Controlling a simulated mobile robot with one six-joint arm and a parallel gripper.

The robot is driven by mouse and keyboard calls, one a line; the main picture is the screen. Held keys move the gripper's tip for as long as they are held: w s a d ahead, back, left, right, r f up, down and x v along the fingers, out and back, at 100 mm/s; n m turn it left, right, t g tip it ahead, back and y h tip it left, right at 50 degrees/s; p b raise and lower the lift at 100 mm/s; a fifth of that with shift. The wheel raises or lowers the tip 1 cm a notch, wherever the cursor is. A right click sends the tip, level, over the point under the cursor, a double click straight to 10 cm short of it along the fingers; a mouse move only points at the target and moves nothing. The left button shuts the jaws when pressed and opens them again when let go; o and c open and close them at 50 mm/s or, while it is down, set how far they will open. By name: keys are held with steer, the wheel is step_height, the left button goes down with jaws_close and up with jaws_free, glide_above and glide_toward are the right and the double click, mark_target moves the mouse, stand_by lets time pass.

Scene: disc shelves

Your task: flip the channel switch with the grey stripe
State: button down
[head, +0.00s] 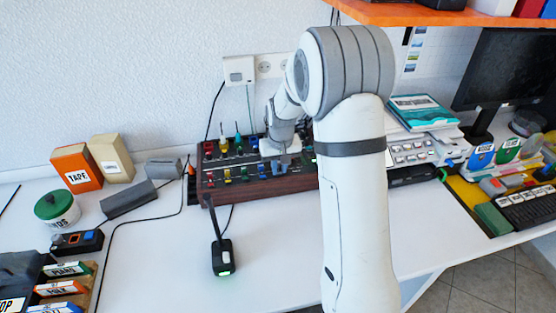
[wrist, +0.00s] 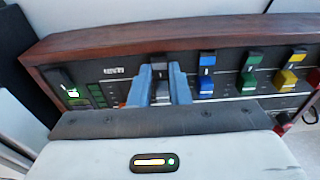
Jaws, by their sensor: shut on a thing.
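A control panel in a wooden case (head: 290,186) stands on the white table, with rows of coloured channel switches on its dark face. My gripper (head: 283,158) reaches down onto the right part of this panel. In the wrist view my gripper (wrist: 160,78) has its two blue-grey fingers on either side of a switch with a grey top (wrist: 159,68), and is shut on it. The fingers hide the switch's sides, and its lower part is hard to make out. Blue (wrist: 207,72), green (wrist: 249,72) and yellow (wrist: 290,70) switches stand to its right, outside the fingers.
A black handheld device with an antenna (head: 222,256) stands in front of the panel. Orange (head: 77,167) and tan (head: 111,158) boxes and a green-lidded jar (head: 57,208) are at left. An orange shelf (head: 430,16) overhangs at upper right. The table front is mostly clear.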

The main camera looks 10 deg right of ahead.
mark_target(280, 174)
stand_by(0.3)
steer(key=c, duration=1.4)
jaws_free()
steer(key=shift+o, duration=0.2)
steer(key=r, duration=0.7)
steer(key=shift+s, duration=0.3)
steer(key=shift+r, duration=0.35)
